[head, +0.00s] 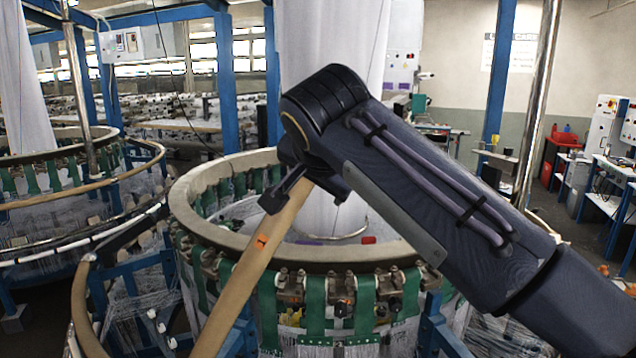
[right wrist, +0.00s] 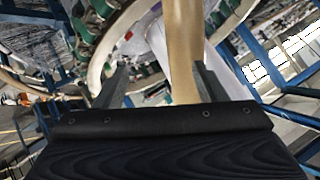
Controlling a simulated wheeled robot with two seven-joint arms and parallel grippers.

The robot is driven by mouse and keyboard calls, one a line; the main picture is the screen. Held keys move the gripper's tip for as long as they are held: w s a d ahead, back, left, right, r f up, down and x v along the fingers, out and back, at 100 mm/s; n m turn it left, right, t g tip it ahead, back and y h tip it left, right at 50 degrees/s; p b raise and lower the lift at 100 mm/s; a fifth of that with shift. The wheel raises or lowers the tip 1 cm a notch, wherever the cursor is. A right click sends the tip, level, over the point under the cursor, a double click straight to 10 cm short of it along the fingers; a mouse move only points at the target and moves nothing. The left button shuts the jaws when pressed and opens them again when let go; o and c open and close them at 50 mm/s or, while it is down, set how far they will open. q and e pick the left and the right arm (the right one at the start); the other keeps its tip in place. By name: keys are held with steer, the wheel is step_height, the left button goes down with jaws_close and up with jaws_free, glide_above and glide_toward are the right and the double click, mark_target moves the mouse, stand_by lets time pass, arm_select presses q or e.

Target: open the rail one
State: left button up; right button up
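The rail (head: 250,262) is a tan wooden bar with a small orange mark. In the head view it slants from the bottom edge up to my right gripper (head: 288,190), crossing in front of the round loom (head: 325,250). In the right wrist view, the rail (right wrist: 184,45) passes between the spread fingers of my right gripper (right wrist: 160,70). It lies close to the right finger, with a clear gap to the left finger. The gripper hides the rail's upper end in the head view. My left gripper is not in view.
A second loom (head: 75,185) stands at the left. Another curved tan rail (head: 82,305) is at the lower left. Blue posts (head: 228,85) and a steel pole (head: 535,100) stand behind. Work tables (head: 610,170) are at the right, with open floor before them.

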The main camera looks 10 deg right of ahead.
steer(key=p+v, duration=0.1)
steer(key=v, duration=0.7)
steer(key=shift+s+r+p, duration=0.2)
steer(key=shift+p, duration=0.15)
steer(key=shift+a, duration=0.15)
stand_by(0.4)
steer(key=s+d+f+n+g+y+b, duration=0.1)
steer(key=s+d+f+n+g, duration=0.15)
steer(key=d+f, duration=0.6)
steer(key=s+d+f+n+g+y+b, duration=0.1)
steer(key=s+d+f+n+y+b, duration=0.25)
steer(key=f, duration=0.85)
steer(key=s+f, duration=0.8)
steer(key=f, duration=0.2)
steer(key=s+f+n+g, duration=0.1)
steer(key=s+f, duration=0.6)
steer(key=f, duration=0.4)
steer(key=shift+s+y, duration=0.35)
steer(key=shift+s, duration=0.05)
